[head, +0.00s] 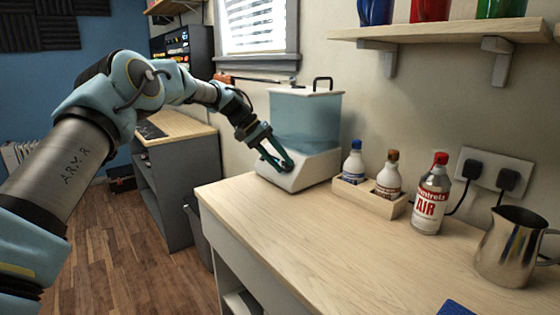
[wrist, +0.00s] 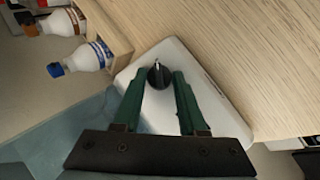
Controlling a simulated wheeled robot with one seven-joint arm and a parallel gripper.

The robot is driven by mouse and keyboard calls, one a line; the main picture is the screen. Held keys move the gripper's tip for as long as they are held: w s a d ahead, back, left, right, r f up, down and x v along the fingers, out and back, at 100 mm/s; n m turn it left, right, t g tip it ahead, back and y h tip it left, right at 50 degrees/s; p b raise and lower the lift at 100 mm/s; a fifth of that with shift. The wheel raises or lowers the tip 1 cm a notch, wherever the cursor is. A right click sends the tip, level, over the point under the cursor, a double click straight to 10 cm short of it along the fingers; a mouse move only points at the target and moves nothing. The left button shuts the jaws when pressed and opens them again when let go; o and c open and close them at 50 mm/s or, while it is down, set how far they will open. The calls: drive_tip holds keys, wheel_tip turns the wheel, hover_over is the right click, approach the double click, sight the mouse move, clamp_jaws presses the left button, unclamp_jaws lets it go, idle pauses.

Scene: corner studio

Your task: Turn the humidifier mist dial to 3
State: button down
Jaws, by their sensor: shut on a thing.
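The humidifier (head: 306,122) stands at the back of the wooden counter, with a translucent blue water tank on a white base. My gripper (head: 284,163) reaches its sloped front face from the left. In the wrist view, the green fingers of my gripper (wrist: 162,80) are shut on the black mist dial (wrist: 158,76), one on each side. A pale pointer mark shows at the dial's top edge in that view. I cannot read any numbers around it. In the head view the fingers hide the dial.
A wooden caddy (head: 368,199) with small bottles stands right of the humidifier. Beyond it are an air duster can (head: 430,195) and a metal pitcher (head: 508,248). A shelf (head: 440,31) hangs above on the right.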

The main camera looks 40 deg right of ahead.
idle(0.4)
drive_tip(key=c, duration=0.8)
unclamp_jaws()
drive_tip(key=shift+o, duration=0.2)
drive_tip(key=v, duration=1)
drive_tip(key=shift+a+r, duration=0.15)
drive_tip(key=shift+r, duration=0.2)
drive_tip(key=shift+w+a, duration=0.1)
drive_tip(key=shift+w, duration=0.1)
